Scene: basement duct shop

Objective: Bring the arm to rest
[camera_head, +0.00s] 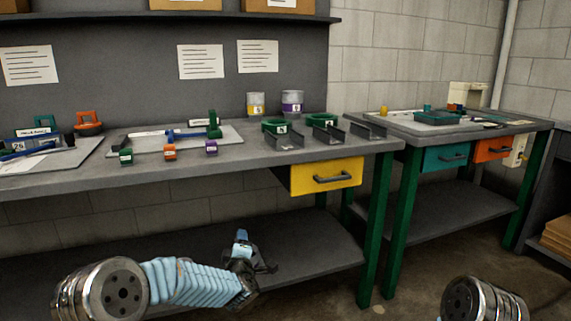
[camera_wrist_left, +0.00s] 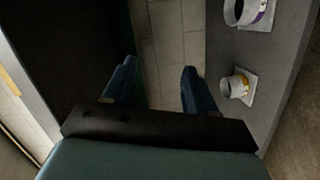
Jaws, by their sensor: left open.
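My left arm comes in low from the left in the head view, and its gripper (camera_head: 242,243) hangs in front of the workbench (camera_head: 230,170), below the level of its top. In the left wrist view the two blue fingers of the left gripper (camera_wrist_left: 157,85) stand apart with nothing between them. The gripper is open and empty. Part of my right arm shows at the bottom right of the head view, but its gripper is outside the picture.
The bench top carries small coloured blocks, green rings, metal brackets and two cans (camera_head: 292,103). A yellow drawer (camera_head: 327,177) sits under its right end. A second table (camera_head: 535,125) stands to the right with a teal tray (camera_head: 437,117). Floor shows in front of it.

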